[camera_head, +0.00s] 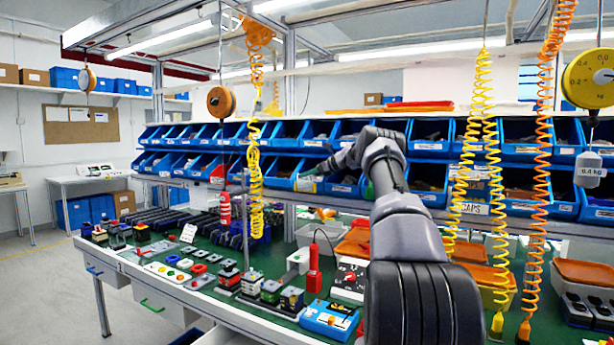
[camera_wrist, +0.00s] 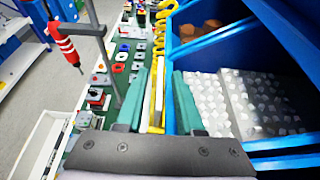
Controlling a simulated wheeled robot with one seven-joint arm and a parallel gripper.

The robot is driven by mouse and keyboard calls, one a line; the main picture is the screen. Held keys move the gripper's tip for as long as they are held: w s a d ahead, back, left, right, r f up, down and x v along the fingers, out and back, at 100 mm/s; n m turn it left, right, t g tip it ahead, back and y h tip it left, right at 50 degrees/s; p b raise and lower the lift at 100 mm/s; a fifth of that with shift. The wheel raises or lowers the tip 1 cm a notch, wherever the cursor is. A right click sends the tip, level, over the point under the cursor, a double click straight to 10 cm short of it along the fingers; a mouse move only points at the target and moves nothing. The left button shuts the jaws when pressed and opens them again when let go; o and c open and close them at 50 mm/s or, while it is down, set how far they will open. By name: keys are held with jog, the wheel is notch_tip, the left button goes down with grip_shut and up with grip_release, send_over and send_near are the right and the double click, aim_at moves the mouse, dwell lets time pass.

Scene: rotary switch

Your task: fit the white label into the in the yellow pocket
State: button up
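My gripper (camera_wrist: 160,78) has two green fingers with a clear gap between them. In the wrist view, a narrow yellow strip with a pale line along it (camera_wrist: 160,92) shows in this gap, beside the blue bin wall. It looks like the yellow pocket seen nearly edge-on. I cannot tell whether the pale line is the white label, and I see no label clearly between the fingers. In the head view my gripper is small and partly hidden by my wrist, close to the front of the lower bins; a bin there carries a small pale tag (camera_head: 306,184).
Blue bins (camera_head: 283,172) line the shelf; one (camera_wrist: 250,100) holds pale parts right of my fingers. Coiled cords (camera_head: 254,130) hang around the bench. A red screwdriver (camera_wrist: 66,45) hangs at left. The green bench (camera_head: 210,295) is crowded with switches.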

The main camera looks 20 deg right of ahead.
jog(key=shift+r, duration=0.15)
jog(key=v, duration=1.1)
jog(key=s+a+r+n+g+h, duration=0.1)
jog(key=s+a+r+n, duration=0.2)
jog(key=a, duration=0.3)
jog(key=s+a+r+n+g, duration=0.1)
jog(key=s+a+r+n, duration=0.1)
jog(key=s+a+r, duration=0.3)
jog(key=s+a+r+n+g+h, duration=0.1)
jog(key=s+a+r+n, duration=0.1)
jog(key=s+a+n, duration=0.35)
jog(key=s+a+r+n+g+h, duration=0.1)
jog(key=s+a+r+n, duration=0.1)
jog(key=s+a, duration=0.65)
jog(key=s+a+f+n+h, duration=0.1)
jog(key=s+n, duration=0.3)
jog(key=s, duration=0.6)
jog(key=s+a+f+n+h, duration=0.1)
jog(key=s+a+f+n, duration=0.2)
jog(key=s, duration=0.8)
jog(key=s+a+f+n+h, duration=0.1)
jog(key=s+f+n, duration=0.3)
jog(key=s, duration=0.6)
jog(key=shift+s+a+n, duration=0.25)
jog(key=shift+a+n, duration=0.2)
jog(key=shift+a, duration=0.4)
